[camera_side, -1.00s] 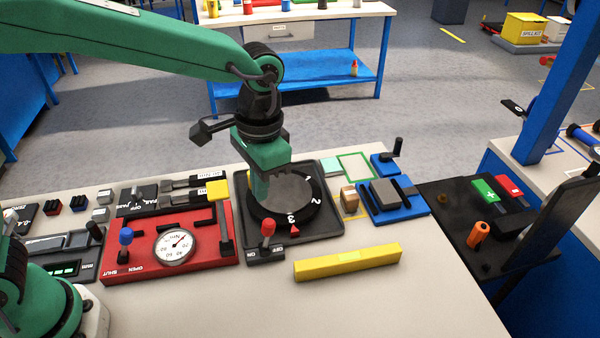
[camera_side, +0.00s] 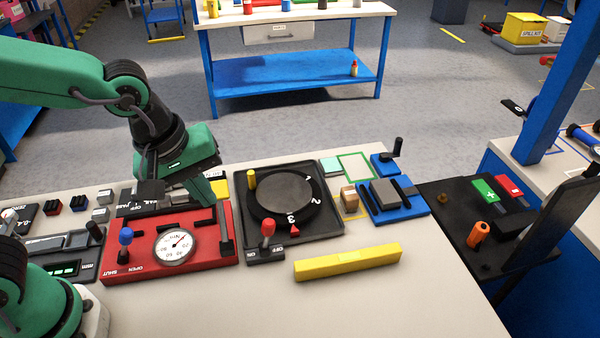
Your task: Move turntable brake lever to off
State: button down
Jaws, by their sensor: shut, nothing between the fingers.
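The turntable (camera_side: 285,190) is a dark round dial with a grey top, marked 1, 2 and 3, on a black square base. Its brake lever (camera_side: 268,228) has a red knob and rises from a small dark block at the base's front left corner. The block has an ON label at left and an OFF label at right. I cannot tell exactly which side the lever rests on. My gripper (camera_side: 205,196) is shut and empty. It is left of the turntable, over the back of the red panel and apart from the lever.
A yellow peg (camera_side: 252,179) stands on the turntable's left edge. The red panel (camera_side: 140,262) with a gauge and blue-knobbed lever is at left. A yellow bar (camera_side: 347,262) lies at front right. A blue fixture (camera_side: 393,198) is at right.

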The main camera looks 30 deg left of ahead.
aim_at(268, 223)
jog(key=shift+s+a, duration=0.1)
jog(key=shift+f, duration=0.2)
jog(key=w+d+f, duration=0.4)
jog(key=w+f, duration=0.1)
jog(key=f, duration=0.5)
jog(key=shift+w, duration=0.3)
dwell(0.4)
dwell(0.4)
jog(key=shift+w+d+g+y, duration=0.3)
jog(key=shift+w+d+g, duration=0.25)
jog(key=shift+g, duration=0.05)
jog(key=shift+w+d, duration=0.45)
